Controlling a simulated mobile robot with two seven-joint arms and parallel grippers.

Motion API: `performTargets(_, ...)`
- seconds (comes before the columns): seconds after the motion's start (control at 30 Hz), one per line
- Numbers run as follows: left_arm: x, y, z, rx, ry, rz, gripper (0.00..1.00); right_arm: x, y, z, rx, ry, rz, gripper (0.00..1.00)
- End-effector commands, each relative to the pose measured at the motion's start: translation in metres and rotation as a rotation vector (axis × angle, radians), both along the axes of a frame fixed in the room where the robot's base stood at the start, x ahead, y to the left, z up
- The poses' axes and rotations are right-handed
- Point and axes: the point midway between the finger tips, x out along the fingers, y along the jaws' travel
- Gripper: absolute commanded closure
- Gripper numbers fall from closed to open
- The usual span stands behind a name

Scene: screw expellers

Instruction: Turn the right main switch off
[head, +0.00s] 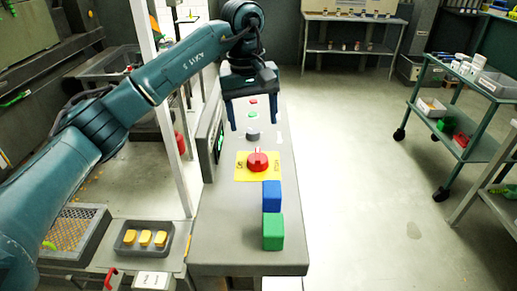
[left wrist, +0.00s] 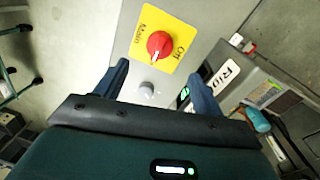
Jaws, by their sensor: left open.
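The main switch (head: 257,161) is a round red knob with a white mark, on a yellow plate (head: 243,173) on top of the grey console. In the left wrist view, the red knob (left wrist: 160,45) sits between the printed words "Main" and "Off", and its white mark faces my gripper side. My left gripper (head: 248,126) is open and empty, above the console on the far side of the knob. In the left wrist view, the left gripper (left wrist: 158,70) has its fingers spread, with the knob beyond their tips and apart from them. My right gripper is not in view.
A grey knob (head: 252,135) and small green and red buttons lie farther along the console. A blue block (head: 272,194) and a green block (head: 273,232) stand nearer. A white post (head: 167,110) rises left of the console. Open floor (head: 370,180) lies to the right.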

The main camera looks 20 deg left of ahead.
Motion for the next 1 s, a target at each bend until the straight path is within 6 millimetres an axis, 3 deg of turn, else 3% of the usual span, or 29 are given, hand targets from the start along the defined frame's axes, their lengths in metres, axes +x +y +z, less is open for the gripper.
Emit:
performTargets(0.3,0.002,-0.005,-0.067,-0.001,0.005,0.000,0.31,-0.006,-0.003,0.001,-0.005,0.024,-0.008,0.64)
performTargets(0.5,0.003,-0.007,-0.095,0.000,0.002,0.000,0.31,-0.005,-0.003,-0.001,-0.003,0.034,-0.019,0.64)
performTargets(0.93,0.004,-0.007,-0.106,0.000,0.000,0.000,0.31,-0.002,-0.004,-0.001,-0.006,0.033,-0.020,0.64)
performTargets(1.0,0.004,-0.008,-0.106,0.000,0.000,0.000,0.36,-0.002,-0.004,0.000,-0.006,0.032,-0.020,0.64)
